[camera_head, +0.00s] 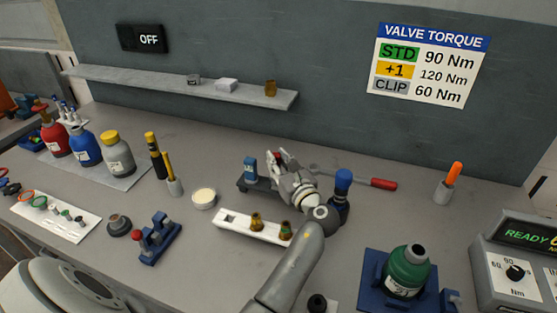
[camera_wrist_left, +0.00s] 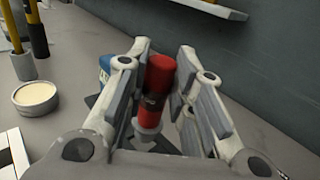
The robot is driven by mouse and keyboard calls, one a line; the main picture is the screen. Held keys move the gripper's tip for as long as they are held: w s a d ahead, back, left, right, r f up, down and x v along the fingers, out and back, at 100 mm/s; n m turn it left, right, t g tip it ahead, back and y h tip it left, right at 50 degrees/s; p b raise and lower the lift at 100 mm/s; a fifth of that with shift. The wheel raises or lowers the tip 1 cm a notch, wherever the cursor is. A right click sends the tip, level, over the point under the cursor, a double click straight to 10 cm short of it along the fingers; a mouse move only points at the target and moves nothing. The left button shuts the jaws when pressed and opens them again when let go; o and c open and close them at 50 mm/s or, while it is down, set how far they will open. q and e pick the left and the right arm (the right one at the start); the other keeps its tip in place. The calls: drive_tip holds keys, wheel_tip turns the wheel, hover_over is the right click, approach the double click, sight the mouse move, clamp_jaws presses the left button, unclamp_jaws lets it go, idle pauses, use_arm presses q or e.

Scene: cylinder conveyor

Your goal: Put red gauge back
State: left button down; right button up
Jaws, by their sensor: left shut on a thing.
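The red gauge (camera_wrist_left: 160,76) is a red cylinder with a dark band and a pale lower end. In the left wrist view it is upright between the fingers of my left gripper (camera_wrist_left: 165,88), which is shut on it. In the head view my left gripper (camera_head: 281,160) is over the right part of a dark rack (camera_head: 244,186) and mostly hides the gauge. A blue gauge (camera_head: 250,167) stands at the rack's left end; it also shows in the left wrist view (camera_wrist_left: 105,66). Whether the red gauge's lower end touches the rack is unclear. My right gripper is not in view.
A cream-filled dish (camera_head: 204,197) is left.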

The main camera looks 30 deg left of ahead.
use_arm(q)
drive_tip(key=shift+f, duration=0.15)
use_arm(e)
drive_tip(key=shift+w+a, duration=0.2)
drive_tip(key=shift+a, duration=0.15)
use_arm(q)
drive_tip(key=shift+f+b, duration=0.75)
drive_tip(key=shift+f, duration=0.5)
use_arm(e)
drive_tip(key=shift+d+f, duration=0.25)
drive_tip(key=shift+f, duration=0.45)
use_arm(q)
drive_tip(key=shift+s+f, duration=0.1)
drive_tip(key=shift+f, duration=0.1)
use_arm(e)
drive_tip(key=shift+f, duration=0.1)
